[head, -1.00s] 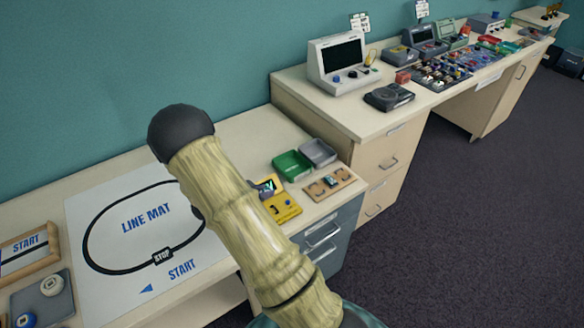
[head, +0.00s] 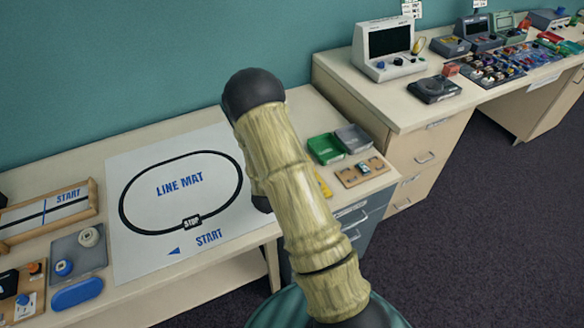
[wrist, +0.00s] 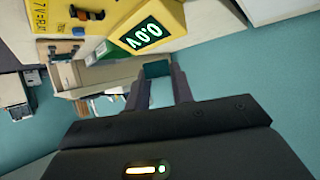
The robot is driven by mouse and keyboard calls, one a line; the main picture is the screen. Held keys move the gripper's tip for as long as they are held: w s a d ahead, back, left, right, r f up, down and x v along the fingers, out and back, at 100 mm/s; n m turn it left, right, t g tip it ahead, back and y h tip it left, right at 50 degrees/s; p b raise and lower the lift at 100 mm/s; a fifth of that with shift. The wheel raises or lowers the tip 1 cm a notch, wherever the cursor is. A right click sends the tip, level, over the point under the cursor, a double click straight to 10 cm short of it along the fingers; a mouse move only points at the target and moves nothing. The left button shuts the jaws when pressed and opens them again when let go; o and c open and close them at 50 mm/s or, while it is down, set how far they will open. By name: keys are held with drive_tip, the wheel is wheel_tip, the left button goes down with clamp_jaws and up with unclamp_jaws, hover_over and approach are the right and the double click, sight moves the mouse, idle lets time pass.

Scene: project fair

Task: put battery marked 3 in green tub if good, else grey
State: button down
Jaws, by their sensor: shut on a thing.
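My gripper (wrist: 158,84) shows in the wrist view, shut on a dark green block (wrist: 157,69) between its fingertips. I see no number on the block, so I cannot tell which battery it is. The yellow tester (wrist: 165,14) is close by, and its display (wrist: 141,34) reads 0.0 V. In the head view my arm hides most of the tester (head: 323,185) and all of my gripper. The green tub (head: 331,159) and the grey tub (head: 363,149) stand side by side on the table behind the tester.
A wooden board (head: 351,181) with small parts lies in front of the tubs. The line mat (head: 150,250) covers the table's middle. A tray (head: 92,262) with round pieces is at the left. A taller bench (head: 395,115) stands at the right.

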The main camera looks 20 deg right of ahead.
drive_tip(key=s+a+f+n+y, duration=0.1)
drive_tip(key=a+n+y, duration=0.1)
drive_tip(key=a, duration=0.1)
drive_tip(key=s+a+f+n+t+y, duration=0.1)
drive_tip(key=a+f+n+y, duration=0.1)
drive_tip(key=a, duration=0.2)
drive_tip(key=s+a+f+n+t+y, duration=0.1)
drive_tip(key=a+n+y, duration=0.2)
drive_tip(key=shift+a+f, duration=0.25)
drive_tip(key=shift+a, duration=0.15)
